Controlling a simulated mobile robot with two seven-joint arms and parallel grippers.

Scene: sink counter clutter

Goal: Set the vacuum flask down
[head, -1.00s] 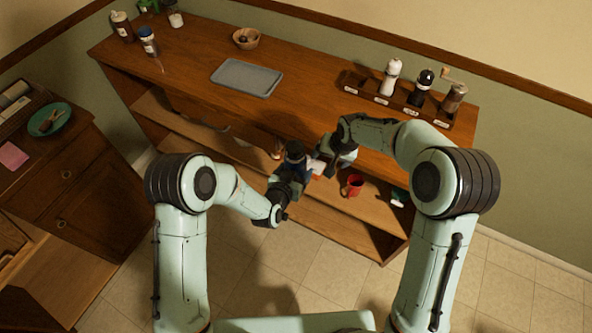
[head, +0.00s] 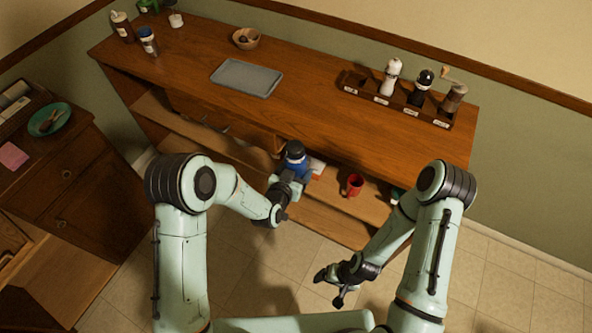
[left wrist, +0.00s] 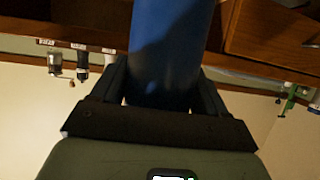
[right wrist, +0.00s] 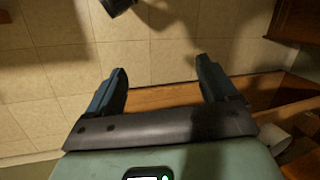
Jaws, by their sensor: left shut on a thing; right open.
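The vacuum flask (head: 294,158) is blue with a dark cap. It is upright in my left gripper (head: 290,180), in front of the counter's open front. In the left wrist view the blue flask body (left wrist: 165,50) fills the space between the fingers, and its ends are cut off or hidden. My right gripper (head: 340,285) is open and empty, low over the floor to the right and apart from the flask. Its two fingers (right wrist: 162,88) stand wide apart in the right wrist view.
The wooden counter (head: 310,115) has a grey tray (head: 246,77), a bowl (head: 247,38) and a rack (head: 395,98) with mills on top. A red mug (head: 354,185) stands on the lower shelf (head: 325,215). The counter's front middle is clear. A side cabinet (head: 75,190) stands at left.

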